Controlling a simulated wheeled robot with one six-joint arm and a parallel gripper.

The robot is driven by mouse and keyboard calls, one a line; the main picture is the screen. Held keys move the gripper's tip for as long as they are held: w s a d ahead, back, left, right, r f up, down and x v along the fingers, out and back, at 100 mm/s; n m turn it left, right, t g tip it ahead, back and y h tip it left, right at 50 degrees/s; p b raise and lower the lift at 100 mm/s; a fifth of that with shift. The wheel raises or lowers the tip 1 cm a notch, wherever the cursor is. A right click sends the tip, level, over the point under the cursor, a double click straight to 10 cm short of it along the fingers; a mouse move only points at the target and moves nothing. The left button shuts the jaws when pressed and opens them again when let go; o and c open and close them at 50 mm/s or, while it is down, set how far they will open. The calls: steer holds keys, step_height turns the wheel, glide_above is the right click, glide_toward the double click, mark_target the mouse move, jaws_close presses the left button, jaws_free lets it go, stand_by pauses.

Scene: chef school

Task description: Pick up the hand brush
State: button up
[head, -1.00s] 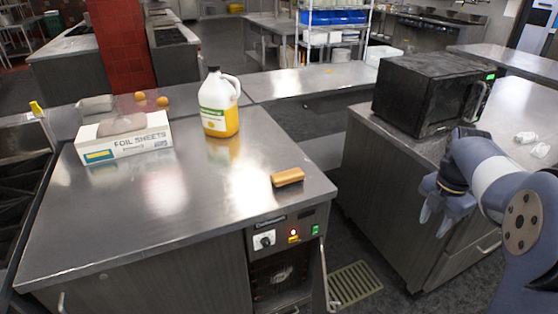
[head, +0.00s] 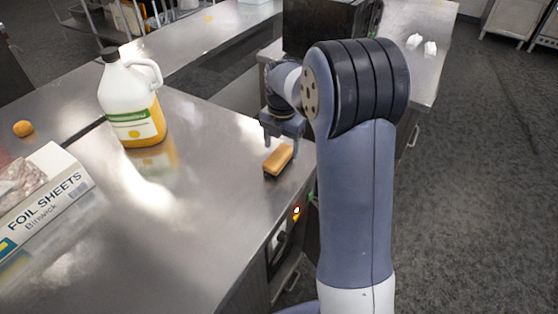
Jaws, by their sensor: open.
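The hand brush (head: 277,160) is a small tan, wood-coloured block with a darker underside. It lies on the steel counter (head: 200,250) near its right edge. My gripper (head: 281,136) is open and points down, just behind the brush in the head view. Its fingers look empty and close to the brush's far end. I cannot tell how high they are above the counter.
A jug of yellow liquid (head: 133,105) stands left of the brush. A foil sheets box (head: 48,205) and an orange-brown round item (head: 22,128) are farther left. A black microwave (head: 310,28) stands on the counter behind my arm. Bare steel lies between jug and brush.

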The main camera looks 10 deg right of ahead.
mark_target(279, 156)
steer(key=f, duration=0.3)
steer(key=a+f+p, duration=0.1)
steer(key=f, duration=0.1)
steer(key=shift+s+f, duration=0.1)
steer(key=shift+s, duration=0.05)
steer(key=c, duration=1.1)
